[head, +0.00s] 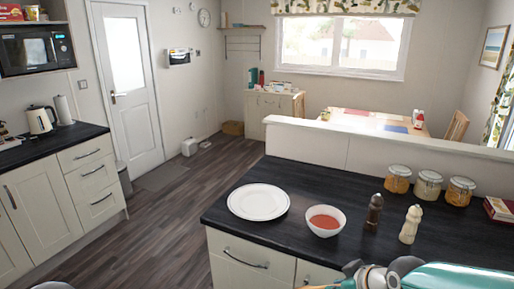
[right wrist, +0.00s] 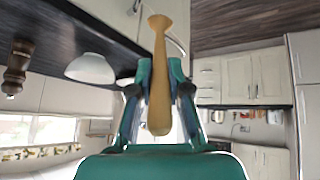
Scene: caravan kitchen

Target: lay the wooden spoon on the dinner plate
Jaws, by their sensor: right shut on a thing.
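The dinner plate (head: 258,202) is white, round and empty, and lies on the dark worktop near its left end in the head view. My right gripper (right wrist: 159,78) is shut on the wooden spoon (right wrist: 158,50), which sticks out beyond the fingers in the right wrist view. In the head view my right gripper (head: 352,270) is at the bottom edge, in front of the worktop and right of the plate. Only a small tan bit of the spoon (head: 314,287) shows there.
A bowl with red contents (head: 326,220) stands right of the plate. A dark pepper mill (head: 374,211) and a pale mill (head: 410,224) stand further right. Several jars (head: 428,184) line the back by the low wall. The worktop behind the bowl is clear.

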